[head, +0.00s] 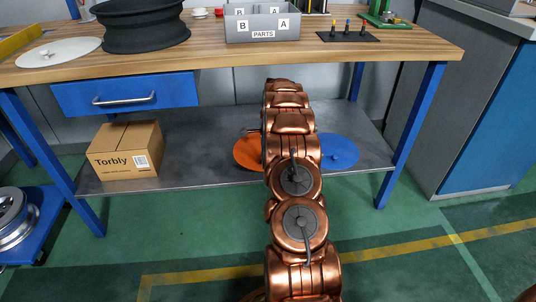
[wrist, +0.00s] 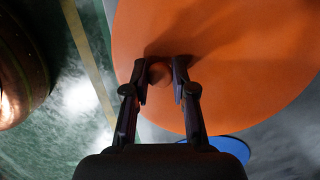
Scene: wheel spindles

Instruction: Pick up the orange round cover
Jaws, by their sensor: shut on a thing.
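The orange round cover (head: 246,153) shows on the left of my arm in the head view, at the lower shelf; my arm hides its right part. In the wrist view the orange cover (wrist: 235,55) fills the upper right, a flat disc with a small round knob (wrist: 160,74). My gripper (wrist: 162,72) has its two fingers on either side of this knob and is shut on it. I cannot tell whether the cover rests on the shelf or is slightly off it. The gripper is mostly hidden behind my arm in the head view.
A blue round cover (head: 340,152) lies right of my arm on the grey lower shelf (head: 205,160). A Torbly cardboard box (head: 125,150) stands at the shelf's left. The wooden tabletop (head: 215,58) and a blue drawer (head: 125,94) are above. Blue legs (head: 410,135) flank the shelf.

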